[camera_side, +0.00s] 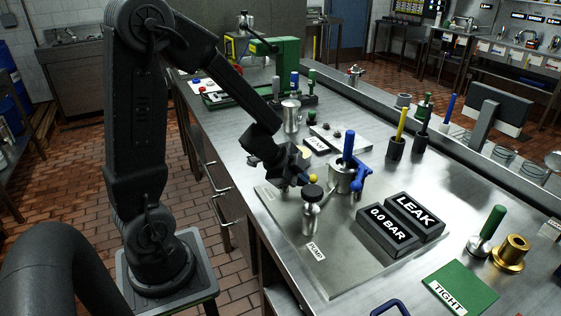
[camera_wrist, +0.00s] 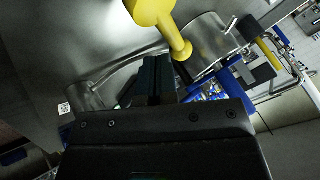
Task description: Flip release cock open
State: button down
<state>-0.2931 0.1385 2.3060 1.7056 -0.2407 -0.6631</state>
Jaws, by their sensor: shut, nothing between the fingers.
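A yellow lever, which looks like the release cock (camera_wrist: 162,18), fills the upper middle of the wrist view. In the side view only a small yellow tip (camera_side: 313,178) shows beside my gripper (camera_side: 303,181). In the wrist view my gripper (camera_wrist: 155,72) is shut and empty, its dark fingers just below and left of the yellow lever. I cannot tell whether they touch it. A steel cylinder (camera_side: 343,178) with a blue-handled part (camera_side: 348,146) and a blue clamp (camera_side: 359,184) stands just behind. The lever's pivot is mostly hidden in the side view.
A black-capped steel pump (camera_side: 310,218) stands close in front of my gripper on the steel plate (camera_side: 340,270). Black boxes reading "0.0 BAR" (camera_side: 388,228) and "LEAK" (camera_side: 415,212) stand to the right. A green "TIGHT" mat (camera_side: 470,280) lies at front right.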

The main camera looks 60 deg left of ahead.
jog(key=v, duration=1.2)
jog(key=shift+s+r, duration=0.3)
notch_tip(320, 180, up, 7)
jog(key=w+d+n+t+y, duration=0.1)
jog(key=w+n+t+y, duration=0.25)
jog(key=n+t, duration=0.2)
jog(key=s+d+f+n+g+h, duration=0.2)
jog(key=s+d+n+g+h, duration=0.1)
jog(key=s+d+g, duration=0.5)
jog(key=s+d+n, duration=0.1)
jog(key=s+d, duration=0.1)
jog(key=d, duration=0.1)
jog(key=shift+s+d, duration=0.35)
jog(key=shift+s, duration=0.05)
